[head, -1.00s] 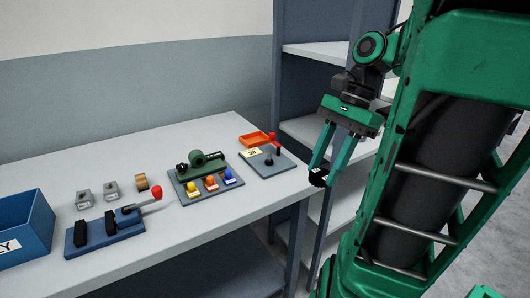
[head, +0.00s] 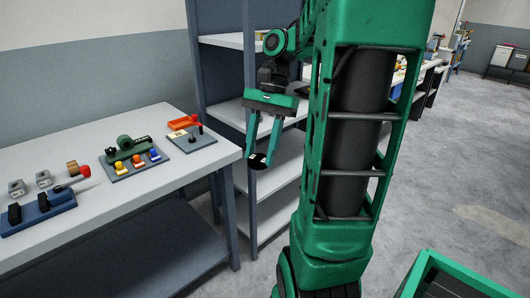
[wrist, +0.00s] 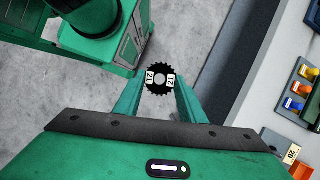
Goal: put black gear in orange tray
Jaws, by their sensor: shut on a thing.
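My gripper (head: 260,158) is shut on the black gear (head: 257,162), holding it in the air off the right end of the workbench, in front of the shelf rack. In the wrist view the toothed gear (wrist: 159,78) sits between the two green fingers, with white labels at its sides reading 21 and 12. The orange tray (head: 182,123) lies at the back right of the bench, left of my gripper and apart from it. It is partly cut off in the wrist view (wrist: 306,172).
A green device (head: 126,149) with coloured knobs and a blue fixture (head: 38,211) stand further left on the bench (head: 115,200). Grey shelves (head: 270,165) stand behind my gripper. Open floor lies right.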

